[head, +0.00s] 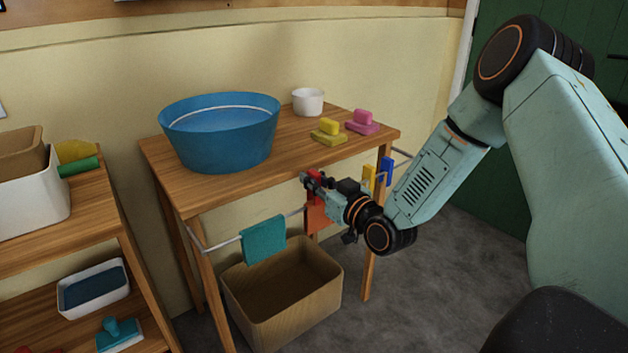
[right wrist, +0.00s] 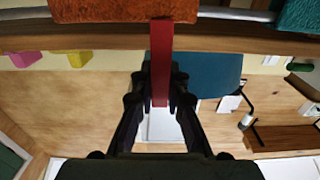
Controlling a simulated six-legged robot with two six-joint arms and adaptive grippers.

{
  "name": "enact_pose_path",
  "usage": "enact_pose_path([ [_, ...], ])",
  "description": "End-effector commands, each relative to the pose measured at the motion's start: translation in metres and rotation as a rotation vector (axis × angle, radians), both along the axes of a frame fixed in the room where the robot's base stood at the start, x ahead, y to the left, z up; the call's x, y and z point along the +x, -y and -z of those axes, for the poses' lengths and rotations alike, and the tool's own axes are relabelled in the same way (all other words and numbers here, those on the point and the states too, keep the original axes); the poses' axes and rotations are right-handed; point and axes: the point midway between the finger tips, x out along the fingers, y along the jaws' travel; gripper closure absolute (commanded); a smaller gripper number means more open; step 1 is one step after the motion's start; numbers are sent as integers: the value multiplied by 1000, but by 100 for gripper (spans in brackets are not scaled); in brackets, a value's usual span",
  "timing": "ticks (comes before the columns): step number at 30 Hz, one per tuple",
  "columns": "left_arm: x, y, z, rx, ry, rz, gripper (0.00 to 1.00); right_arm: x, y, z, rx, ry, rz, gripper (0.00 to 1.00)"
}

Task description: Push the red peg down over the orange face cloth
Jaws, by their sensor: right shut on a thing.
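The orange face cloth (head: 316,217) hangs over the front rail of the wooden table, partly hidden by my right gripper (head: 312,182). It also shows at the top of the right wrist view (right wrist: 105,11). My right gripper is shut on the red peg (right wrist: 160,62), which lies lengthwise between the fingers (right wrist: 160,85). In the right wrist view one end of the peg meets or overlaps the cloth's edge. I cannot tell whether it straddles cloth and rail. In the head view the peg is mostly hidden. My left gripper is in neither view.
A teal cloth (head: 263,241) hangs left on the rail (head: 222,244). Yellow (head: 369,178) and blue (head: 386,171) pegs are at right. A blue basin (head: 222,140), white cup (head: 308,102) and yellow and pink blocks stand on the table (head: 292,150). A wooden bin (head: 285,305) is below.

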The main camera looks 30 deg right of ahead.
Motion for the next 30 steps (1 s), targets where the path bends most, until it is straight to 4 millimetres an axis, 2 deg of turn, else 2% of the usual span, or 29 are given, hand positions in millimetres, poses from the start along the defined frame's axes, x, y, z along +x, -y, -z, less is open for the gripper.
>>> enact_pose_path([
  [18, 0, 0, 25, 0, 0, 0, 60, 0, 0, 28, -1, 0, 0, 100],
  [30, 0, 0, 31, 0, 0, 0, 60, 0, 0, 36, -1, 0, 0, 100],
])
